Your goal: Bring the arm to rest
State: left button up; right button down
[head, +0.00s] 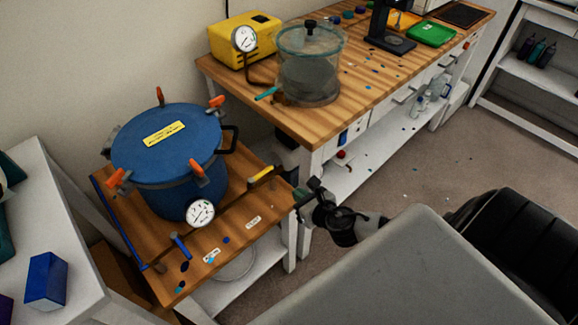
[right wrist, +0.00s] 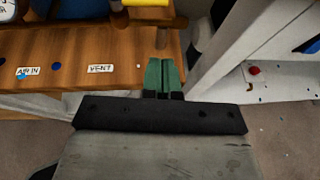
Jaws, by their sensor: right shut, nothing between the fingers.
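My right gripper (head: 302,196) is at the right edge of the low wooden bench (head: 236,237) in the head view, just beyond the yellow-handled valve (head: 262,176). In the right wrist view its green fingertips (right wrist: 164,75) are together and hold nothing; they show in front of the bench's right end. The blue pressure pot (head: 168,160) stands on that bench with its lid on, orange clamps around it and a gauge (head: 201,212) at its front. My left gripper does not show.
A taller bench (head: 375,85) stands behind, with a clear vacuum chamber (head: 309,68), a yellow pump (head: 243,40) and a green tray (head: 431,33). A white leg and lower shelf (head: 340,178) stand close to the right gripper. A white table with a blue box (head: 46,281) is at left. Open floor lies at right.

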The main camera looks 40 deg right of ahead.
jog(key=s+d+f+m+g+h, duration=0.1)
jog(key=s+d+f+m+g, duration=0.1)
jog(key=s+f+m, duration=0.35)
jog(key=s+d+f+m+g+h, duration=0.1)
jog(key=s+f+m+g, duration=0.2)
jog(key=f+m, duration=0.45)
jog(key=s+d+f+m+g+h, duration=0.15)
jog(key=s+f+m, duration=0.25)
jog(key=f, duration=0.5)
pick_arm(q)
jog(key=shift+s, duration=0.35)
pick_arm(e)
jog(key=s+a+f+m+g+y, duration=0.1)
jog(key=s+a+f+m+g, duration=0.1)
jog(key=s+a+f+m, duration=0.2)
jog(key=s+a+f+m+g, duration=0.2)
jog(key=s+f+m, duration=0.3)
jog(key=s, duration=0.6)
jog(key=s+a+f+m+g+y, duration=0.1)
jog(key=s+a+f+m+g, duration=0.1)
jog(key=s+a+f+m, duration=0.3)
jog(key=s+m, duration=0.3)
jog(key=shift+s+a+y, duration=0.15)
jog(key=shift+a+y, duration=0.15)
jog(key=shift+y, duration=0.05)
